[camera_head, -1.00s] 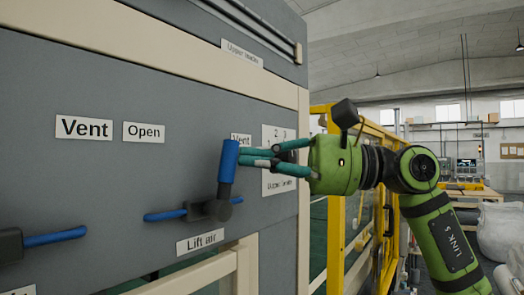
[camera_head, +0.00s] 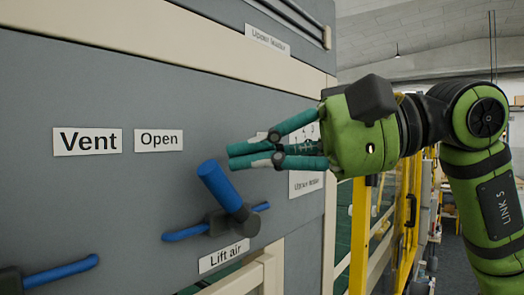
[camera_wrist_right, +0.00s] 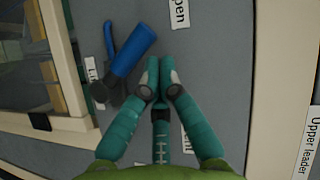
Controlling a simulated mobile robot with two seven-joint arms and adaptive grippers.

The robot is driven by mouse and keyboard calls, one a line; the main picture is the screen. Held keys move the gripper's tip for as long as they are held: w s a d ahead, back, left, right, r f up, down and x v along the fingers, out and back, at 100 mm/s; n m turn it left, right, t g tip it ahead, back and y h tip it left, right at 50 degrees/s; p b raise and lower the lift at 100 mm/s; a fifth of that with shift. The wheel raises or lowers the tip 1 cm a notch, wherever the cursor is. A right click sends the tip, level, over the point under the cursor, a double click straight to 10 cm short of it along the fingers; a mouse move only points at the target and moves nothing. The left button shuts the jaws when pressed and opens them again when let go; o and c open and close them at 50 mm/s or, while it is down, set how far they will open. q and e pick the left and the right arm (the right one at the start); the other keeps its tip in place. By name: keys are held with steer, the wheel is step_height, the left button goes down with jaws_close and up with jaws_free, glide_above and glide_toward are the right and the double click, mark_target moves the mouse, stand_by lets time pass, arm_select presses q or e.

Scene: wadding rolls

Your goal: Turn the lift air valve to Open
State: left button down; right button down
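The lift air valve has a thick blue handle (camera_head: 220,185) on a dark hub above the "Lift air" label (camera_head: 223,255). The handle leans up and left, towards the "Open" label (camera_head: 158,140). My right gripper (camera_head: 230,157) is shut and empty, its fingertips together to the upper right of the handle, with a small gap in the head view. The handle (camera_wrist_right: 135,48) also shows in the right wrist view, just left of the closed fingertips (camera_wrist_right: 160,75). The fingers mostly hide the valve's "Vent" label in the head view. My left gripper is not in view.
Another blue lever (camera_head: 60,272) sits at lower left, and a "Vent" label (camera_head: 87,141) is above it. A beige frame post (camera_head: 329,225) edges the grey panel on the right. Yellow guarding (camera_head: 362,225) stands beyond it, near my right arm.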

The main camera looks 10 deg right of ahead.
steer(key=shift+s+a, duration=0.2)
steer(key=shift+a, duration=0.05)
steer(key=shift+d, duration=0.15)
stand_by(0.4)
steer(key=v, duration=1.2)
